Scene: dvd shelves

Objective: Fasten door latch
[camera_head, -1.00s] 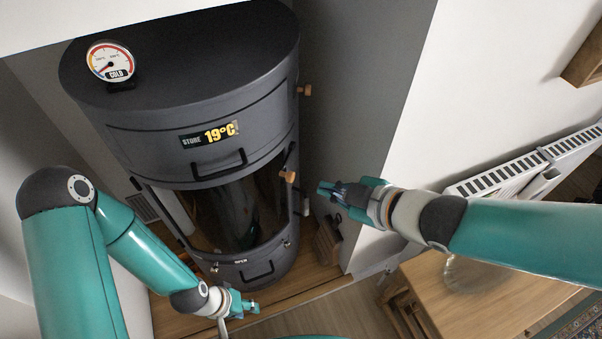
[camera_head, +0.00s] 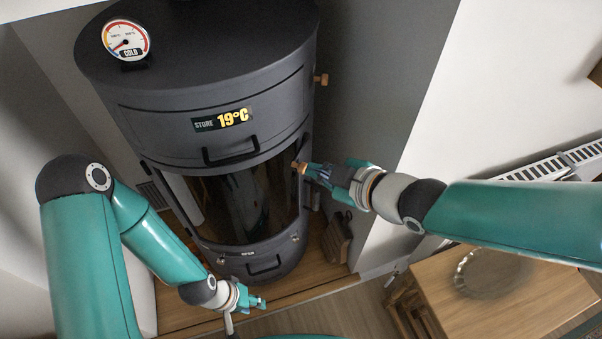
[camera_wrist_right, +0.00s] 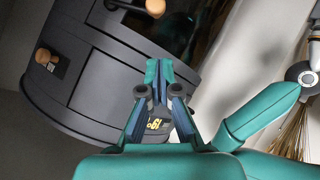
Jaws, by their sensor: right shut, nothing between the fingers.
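A dark grey cylindrical stove (camera_head: 160,95) fills the middle of the head view. Its curved glass door (camera_head: 225,205) is on the front, and I cannot tell whether it is fully closed. A wooden knob (camera_head: 299,167) is at the glass's right edge; another wooden knob (camera_head: 321,79) is higher on the side. My right gripper (camera_head: 307,171) is shut and empty, its tips right by the lower knob; contact is unclear. In the right wrist view, its fingertips (camera_wrist_right: 157,70) are together, with two wooden knobs beyond. My left gripper (camera_head: 260,303) is low in front of the stove, its jaws too small to judge.
A grey wall (camera_head: 365,90) stands close to the right of the stove. A white radiator (camera_head: 540,168) and a wooden table (camera_head: 510,305) with a glass dish (camera_head: 485,275) are further right. Wooden floor shows below the stove.

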